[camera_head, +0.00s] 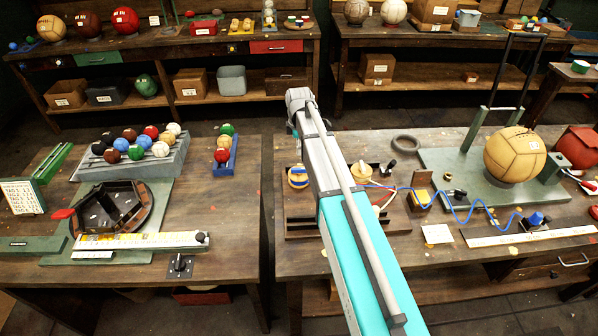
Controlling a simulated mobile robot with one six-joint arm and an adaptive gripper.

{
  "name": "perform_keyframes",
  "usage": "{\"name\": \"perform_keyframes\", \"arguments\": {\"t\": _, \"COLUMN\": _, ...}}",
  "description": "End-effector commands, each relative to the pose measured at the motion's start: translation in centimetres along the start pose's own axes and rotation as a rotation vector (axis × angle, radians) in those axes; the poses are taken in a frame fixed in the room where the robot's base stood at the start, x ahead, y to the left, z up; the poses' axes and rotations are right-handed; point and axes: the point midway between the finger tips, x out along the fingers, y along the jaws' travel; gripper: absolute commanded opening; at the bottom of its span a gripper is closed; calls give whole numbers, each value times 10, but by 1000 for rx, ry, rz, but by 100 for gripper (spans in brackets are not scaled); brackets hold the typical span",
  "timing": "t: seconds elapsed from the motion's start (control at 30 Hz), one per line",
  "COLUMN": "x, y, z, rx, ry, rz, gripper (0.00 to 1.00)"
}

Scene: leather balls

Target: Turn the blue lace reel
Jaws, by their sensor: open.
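A wavy blue lace (460,213) runs right from near this second reel to a small blue piece (537,219). My arm crosses the bench and hides the middle of the rack. My gripper does not show.
A large tan ball (514,155) rests on a green stand with posts. The left bench (225,255) holds several small balls; a gap separates the benches.

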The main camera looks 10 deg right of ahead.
Motion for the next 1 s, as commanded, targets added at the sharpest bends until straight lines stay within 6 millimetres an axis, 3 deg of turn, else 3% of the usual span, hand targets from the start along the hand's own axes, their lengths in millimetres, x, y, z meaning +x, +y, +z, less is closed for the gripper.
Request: {"name": "perform_keyframes", "arguments": {"t": 1.0, "x": 82, "y": 0, "z": 0, "rx": 0, "ry": 0, "rz": 0, "gripper": 56}}
